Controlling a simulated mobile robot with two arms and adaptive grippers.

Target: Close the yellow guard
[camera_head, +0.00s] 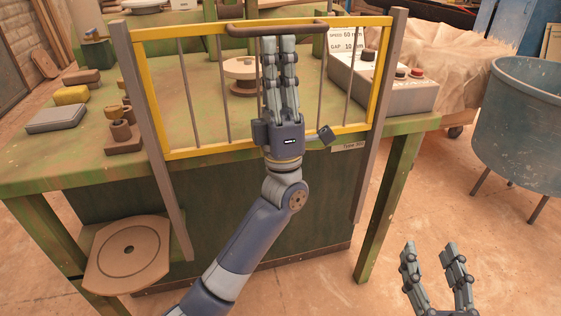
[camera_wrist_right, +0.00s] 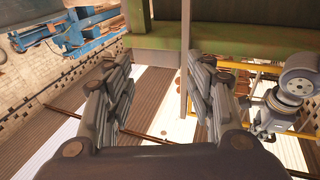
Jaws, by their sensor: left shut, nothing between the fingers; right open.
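The yellow guard (camera_head: 205,150) is an upright yellow frame with thin grey bars, set between two grey posts at the front of the green press table. A brown handle bar (camera_head: 240,29) runs along its top edge. My left gripper (camera_head: 278,42) is shut and empty, with its fingertips at the handle; I cannot tell whether they touch it. Its fingers hide the middle of the guard. My right gripper (camera_head: 429,248) is open and empty, low at the right, away from the guard. In the right wrist view, its open fingers (camera_wrist_right: 160,95) point toward the green table's underside.
A control box (camera_head: 395,90) with buttons stands on the table behind the guard's right side. A round blue-grey bin (camera_head: 520,120) stands on the floor at right. A round wooden plate (camera_head: 128,252) sits low at left. Small blocks lie on the table's left part.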

